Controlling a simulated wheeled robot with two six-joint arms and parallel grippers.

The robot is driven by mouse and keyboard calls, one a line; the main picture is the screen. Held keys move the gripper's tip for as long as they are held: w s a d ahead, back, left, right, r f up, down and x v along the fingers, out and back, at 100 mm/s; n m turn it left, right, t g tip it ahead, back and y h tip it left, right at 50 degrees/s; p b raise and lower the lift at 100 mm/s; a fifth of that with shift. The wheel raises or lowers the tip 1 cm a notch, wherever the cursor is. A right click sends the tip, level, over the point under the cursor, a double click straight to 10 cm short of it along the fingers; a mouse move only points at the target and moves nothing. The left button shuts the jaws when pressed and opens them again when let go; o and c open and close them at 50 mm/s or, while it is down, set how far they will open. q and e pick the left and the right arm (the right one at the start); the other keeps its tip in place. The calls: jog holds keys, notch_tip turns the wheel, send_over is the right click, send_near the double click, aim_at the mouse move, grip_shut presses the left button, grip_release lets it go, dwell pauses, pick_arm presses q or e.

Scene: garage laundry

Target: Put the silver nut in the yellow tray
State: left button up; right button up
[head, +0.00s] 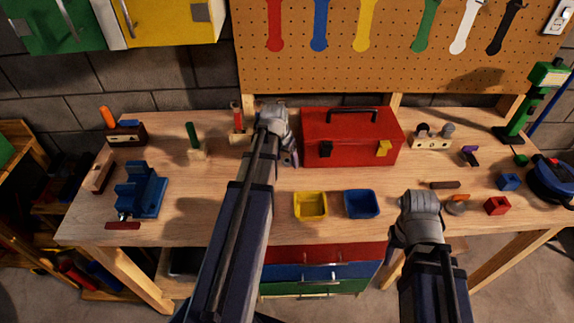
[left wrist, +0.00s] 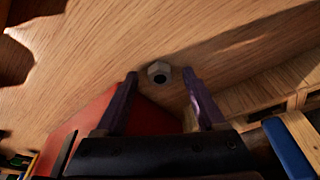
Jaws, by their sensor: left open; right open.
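The silver nut (left wrist: 158,72) lies on the wooden bench top in the left wrist view, just beyond and between the fingertips of my left gripper (left wrist: 160,78). The fingers are open and apart from the nut. In the head view my left gripper (head: 289,158) is low over the bench, left of the red toolbox, and I cannot make out the nut there. The yellow tray (head: 311,214) stands near the front edge of the bench and looks empty. My right gripper (head: 418,200) is over the front of the bench, its fingers mostly hidden by the wrist.
A blue tray (head: 376,213) stands right of the yellow one. The red toolbox (head: 320,152) stands close to my left gripper. A blue vise (head: 139,190) is at left. Small blocks and tools lie at right. Bare bench lies between vise and left arm.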

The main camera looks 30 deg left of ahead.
aim_at(286, 162)
pick_arm(q)
grip_shut()
dwell(0.4)
jog(key=shift+r, duration=0.1)
notch_tip(286, 162, up, 10)
jog(key=p, duration=1)
